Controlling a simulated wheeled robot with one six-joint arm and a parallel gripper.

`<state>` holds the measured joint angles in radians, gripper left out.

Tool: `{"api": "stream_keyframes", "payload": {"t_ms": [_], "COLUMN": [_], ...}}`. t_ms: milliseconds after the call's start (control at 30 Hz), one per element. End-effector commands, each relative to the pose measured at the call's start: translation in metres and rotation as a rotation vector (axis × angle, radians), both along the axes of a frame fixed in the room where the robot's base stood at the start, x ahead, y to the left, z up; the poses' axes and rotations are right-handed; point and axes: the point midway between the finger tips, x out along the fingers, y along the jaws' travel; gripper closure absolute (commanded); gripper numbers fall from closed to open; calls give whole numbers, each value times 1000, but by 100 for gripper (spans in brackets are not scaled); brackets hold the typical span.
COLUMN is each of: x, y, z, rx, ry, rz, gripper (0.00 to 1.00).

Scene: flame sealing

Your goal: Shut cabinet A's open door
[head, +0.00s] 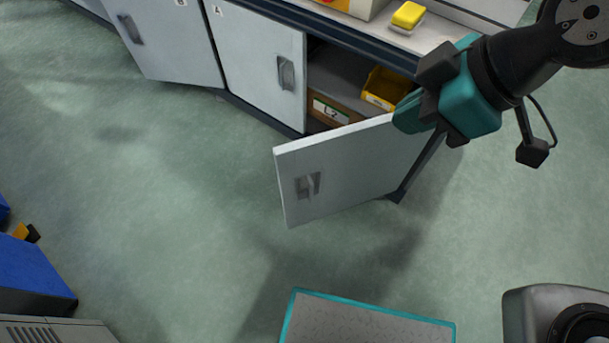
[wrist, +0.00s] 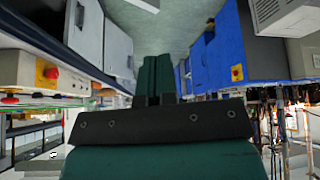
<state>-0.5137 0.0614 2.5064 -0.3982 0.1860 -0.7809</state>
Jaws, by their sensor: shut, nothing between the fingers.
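Cabinet A's open door (head: 345,172) is a pale grey panel with a recessed handle (head: 307,186), swung out from the cabinet in the head view. The cabinet's other door (head: 258,62), marked A, is shut. My gripper (head: 408,115) is teal and black, and its fingers are together with nothing between them. The fingertips overlap the open door's upper edge near its hinge side, and I cannot tell whether they touch it. They hide that corner of the door. In the wrist view the closed fingers (wrist: 154,76) point ahead over the floor.
Inside the opening are a yellow bin (head: 386,85) and a labelled brown box (head: 334,112). The door marked B (head: 165,42) looks ajar. A teal-edged grey panel (head: 365,322) is at the bottom. A blue unit (head: 30,272) stands at lower left. Floor left of the door is clear.

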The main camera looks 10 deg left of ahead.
Motion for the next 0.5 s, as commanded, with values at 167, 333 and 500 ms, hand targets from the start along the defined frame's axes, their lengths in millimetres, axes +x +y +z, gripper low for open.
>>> {"api": "stream_keyframes", "payload": {"t_ms": [167, 333, 500], "x": [7, 9, 10], "y": [39, 60, 70], "z": [-111, -152, -164], "rx": [8, 8, 6], "ry": [-218, -355, -403], "rz": [286, 444, 494], "gripper": [100, 100, 100]}}
